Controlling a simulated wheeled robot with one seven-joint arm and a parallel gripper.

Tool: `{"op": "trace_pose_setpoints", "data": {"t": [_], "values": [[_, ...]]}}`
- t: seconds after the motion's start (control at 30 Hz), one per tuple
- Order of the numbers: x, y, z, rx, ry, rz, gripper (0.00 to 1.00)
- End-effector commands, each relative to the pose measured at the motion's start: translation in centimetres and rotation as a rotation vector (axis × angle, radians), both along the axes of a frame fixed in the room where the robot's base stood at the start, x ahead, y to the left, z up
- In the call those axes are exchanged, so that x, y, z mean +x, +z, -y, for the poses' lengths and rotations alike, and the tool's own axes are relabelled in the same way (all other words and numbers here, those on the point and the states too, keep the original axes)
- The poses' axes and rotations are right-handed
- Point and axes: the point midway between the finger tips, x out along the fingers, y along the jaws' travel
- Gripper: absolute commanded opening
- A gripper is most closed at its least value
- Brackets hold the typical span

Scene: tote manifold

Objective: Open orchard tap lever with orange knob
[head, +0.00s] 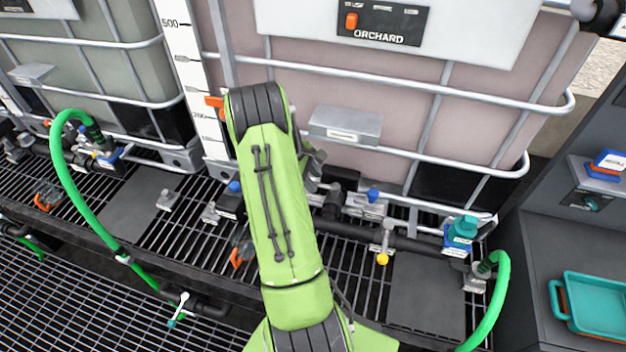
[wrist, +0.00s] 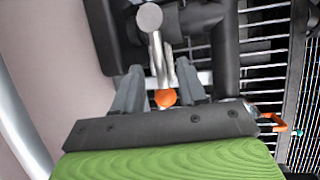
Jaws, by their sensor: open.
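The orange knob (wrist: 166,98) shows in the wrist view, on the end of a grey metal lever (wrist: 157,50). The lever runs from a round grey pivot (wrist: 149,17) beside dark pipework down to the knob. My gripper (wrist: 158,82) is open, with one grey finger on each side of the knob and lever. I cannot tell whether either finger touches them. In the head view the orange knob is hidden behind my green arm, and most of my gripper is hidden too. The ORCHARD sign (head: 379,38) is on the pinkish tank (head: 400,83) behind.
A lever with a yellow knob (head: 382,259) hangs from the dark pipe (head: 405,242) to the right. A green hose (head: 498,300) and a teal tray (head: 597,303) are further right. Tank cage bars and a grey box (head: 346,124) stand close behind my arm.

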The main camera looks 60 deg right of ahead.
Motion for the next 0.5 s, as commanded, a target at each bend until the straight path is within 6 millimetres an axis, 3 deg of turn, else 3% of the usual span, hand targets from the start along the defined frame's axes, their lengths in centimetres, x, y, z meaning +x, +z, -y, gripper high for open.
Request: {"op": "trace_pose_setpoints", "data": {"t": [0.33,0.5], "values": [[-0.29,-0.77,0.19,0.000,0.000,0.001,0.41],[-0.29,-0.74,0.19,0.000,0.000,0.000,0.15]]}}
